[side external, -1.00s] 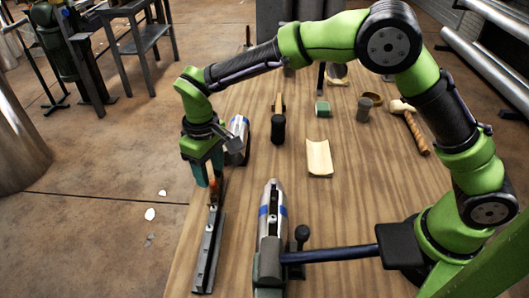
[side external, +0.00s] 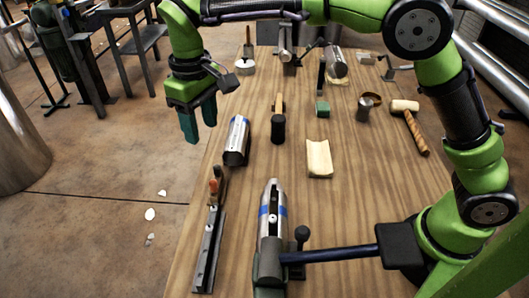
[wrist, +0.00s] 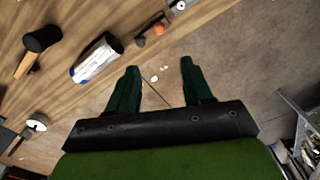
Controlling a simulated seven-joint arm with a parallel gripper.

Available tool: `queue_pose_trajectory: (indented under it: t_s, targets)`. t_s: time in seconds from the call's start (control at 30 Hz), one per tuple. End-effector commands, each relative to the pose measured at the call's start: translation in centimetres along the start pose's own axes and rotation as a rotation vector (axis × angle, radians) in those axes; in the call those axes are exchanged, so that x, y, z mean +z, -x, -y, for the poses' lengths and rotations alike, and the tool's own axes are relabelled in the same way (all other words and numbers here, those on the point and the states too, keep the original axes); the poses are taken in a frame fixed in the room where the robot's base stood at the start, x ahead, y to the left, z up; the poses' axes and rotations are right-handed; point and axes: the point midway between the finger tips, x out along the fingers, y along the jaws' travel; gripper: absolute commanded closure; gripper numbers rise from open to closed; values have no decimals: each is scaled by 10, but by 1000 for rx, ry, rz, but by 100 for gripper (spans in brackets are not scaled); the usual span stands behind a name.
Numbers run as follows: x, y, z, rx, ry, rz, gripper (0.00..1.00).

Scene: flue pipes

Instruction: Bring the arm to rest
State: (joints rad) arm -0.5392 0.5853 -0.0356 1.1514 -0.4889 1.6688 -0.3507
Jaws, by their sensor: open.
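My gripper (side external: 199,125) is open and empty, high above the left edge of the wooden table (side external: 350,225). In the wrist view its two dark green fingers (wrist: 158,85) stand apart, with only floor and the table's edge between and beyond them. No object touches the fingers. My arm arches over the table from its base at the lower right.
A dark rail (side external: 208,250) with an orange-knobbed tool (side external: 216,185) lies at the left edge. A metal pipe with a blue band (side external: 237,140) lies nearby. A clamped pipe (side external: 271,220), a black-headed mallet (side external: 278,128) and a wooden mallet (side external: 411,122) are also there.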

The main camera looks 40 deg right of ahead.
Motion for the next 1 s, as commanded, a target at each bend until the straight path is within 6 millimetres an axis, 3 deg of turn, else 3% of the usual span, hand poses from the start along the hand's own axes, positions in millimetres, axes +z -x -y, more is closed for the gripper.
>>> queue_pose_trajectory:
  t_s: [0.13, 0.27, 0.6, 0.8, 1.0]
  targets:
    - [9, -18, -1, -11, -21, -4, 50]
    - [36, -8, -22, -48, -91, -56, 50]
    - [147, 30, -88, -156, -377, -288, 50]
    - [216, 32, -112, -189, -544, -443, 50]
    - [258, 30, -124, -191, -648, -561, 50]
